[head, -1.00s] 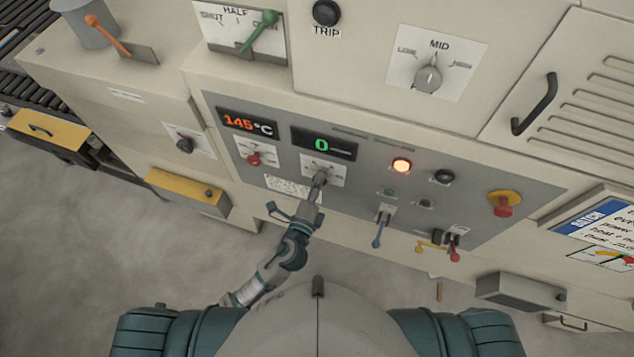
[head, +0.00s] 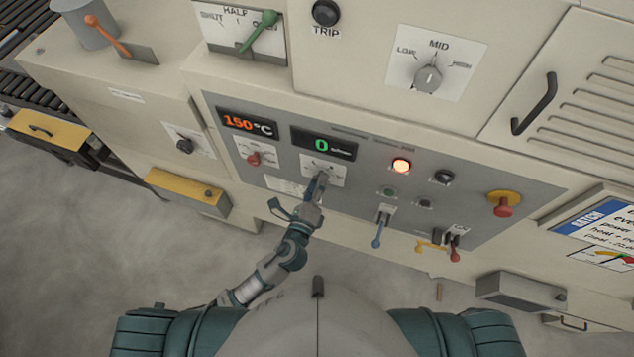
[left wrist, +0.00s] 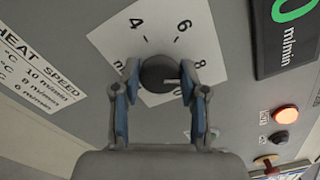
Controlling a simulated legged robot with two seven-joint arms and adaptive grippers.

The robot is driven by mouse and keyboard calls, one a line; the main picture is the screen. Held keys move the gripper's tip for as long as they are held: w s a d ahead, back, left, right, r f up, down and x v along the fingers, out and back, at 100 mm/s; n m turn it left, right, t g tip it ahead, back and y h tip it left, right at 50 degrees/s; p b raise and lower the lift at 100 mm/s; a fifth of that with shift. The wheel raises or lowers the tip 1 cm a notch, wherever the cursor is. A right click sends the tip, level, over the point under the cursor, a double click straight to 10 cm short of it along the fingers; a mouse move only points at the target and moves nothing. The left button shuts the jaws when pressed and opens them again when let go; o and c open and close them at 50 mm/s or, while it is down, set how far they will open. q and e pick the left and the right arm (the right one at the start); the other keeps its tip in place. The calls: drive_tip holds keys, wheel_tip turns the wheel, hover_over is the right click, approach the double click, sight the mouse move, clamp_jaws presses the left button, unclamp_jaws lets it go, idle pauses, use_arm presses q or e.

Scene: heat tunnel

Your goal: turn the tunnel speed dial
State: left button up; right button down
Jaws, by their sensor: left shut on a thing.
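The tunnel speed dial is a dark round knob (left wrist: 160,73) on a white scale plate (left wrist: 185,22) with the marks 4, 6 and 8, seen in the left wrist view. In the head view its plate (head: 330,166) sits under the green speed display (head: 322,144), which reads 0. My left gripper (left wrist: 157,88) is shut on the knob, with a blue-padded finger on each side. In the head view the left gripper (head: 317,188) hides most of the knob. My right gripper is not in view.
A red knob (head: 254,159) sits left of the dial, under the temperature display (head: 247,122) reading 150 °C. To the right are a lit lamp (head: 401,165), a blue-handled lever (head: 377,240) and a red stop button (head: 503,206).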

use_arm(q)
drive_tip(key=shift+s+f, duration=0.15)
drive_tip(key=shift+f, duration=0.3)
drive_tip(key=o, duration=1.1)
drive_tip(key=shift+d, duration=0.1)
drive_tip(key=shift+o, duration=0.2)
drive_tip(key=shift+r, duration=0.15)
drive_tip(key=v, duration=1.1)
drive_tip(key=shift+s, duration=0.35)
